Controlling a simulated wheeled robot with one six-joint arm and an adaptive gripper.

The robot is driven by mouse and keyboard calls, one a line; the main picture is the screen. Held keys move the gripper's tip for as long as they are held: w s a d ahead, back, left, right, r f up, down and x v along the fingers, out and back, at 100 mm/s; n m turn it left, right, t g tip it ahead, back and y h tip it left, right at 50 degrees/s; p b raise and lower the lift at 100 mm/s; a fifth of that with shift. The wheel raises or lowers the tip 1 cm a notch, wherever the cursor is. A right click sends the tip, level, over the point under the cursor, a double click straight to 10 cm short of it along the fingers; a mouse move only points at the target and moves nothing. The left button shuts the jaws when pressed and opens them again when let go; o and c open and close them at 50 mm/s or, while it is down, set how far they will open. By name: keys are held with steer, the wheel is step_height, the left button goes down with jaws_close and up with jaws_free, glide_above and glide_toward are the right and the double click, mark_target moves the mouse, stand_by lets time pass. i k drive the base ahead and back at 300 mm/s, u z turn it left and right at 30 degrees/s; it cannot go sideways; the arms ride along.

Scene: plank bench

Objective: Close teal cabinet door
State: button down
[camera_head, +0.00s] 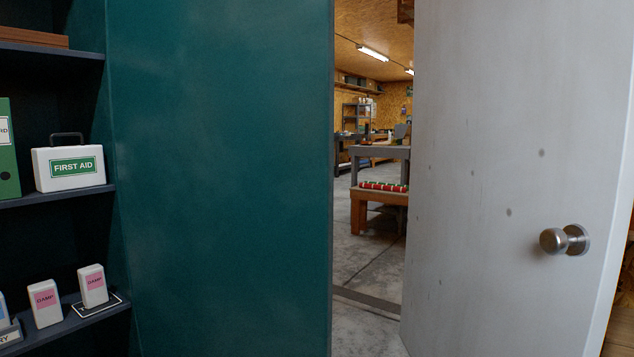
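The teal cabinet door (222,180) fills the middle left of the head view as a tall flat panel. Its left edge meets the side of the open cabinet and its free edge is at the right, beside the doorway. It stands open, so the cabinet's dark shelves (60,194) show to its left. The top and bottom of the door are cut off, and no handle shows on the visible face. My gripper is not in view.
On the shelves are a white first aid box (70,167), a green binder (8,150) and small white packs (93,286). A grey door (510,120) with a round knob (565,240) stands at right. Between the doors, concrete floor (375,250) leads into a workshop.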

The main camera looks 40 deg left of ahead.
mark_target(223, 110)
steer(key=u, duration=0.85)
steer(key=i, duration=0.85)
steer(key=u, duration=0.95)
steer(key=i, duration=0.2)
steer(key=u, duration=0.35)
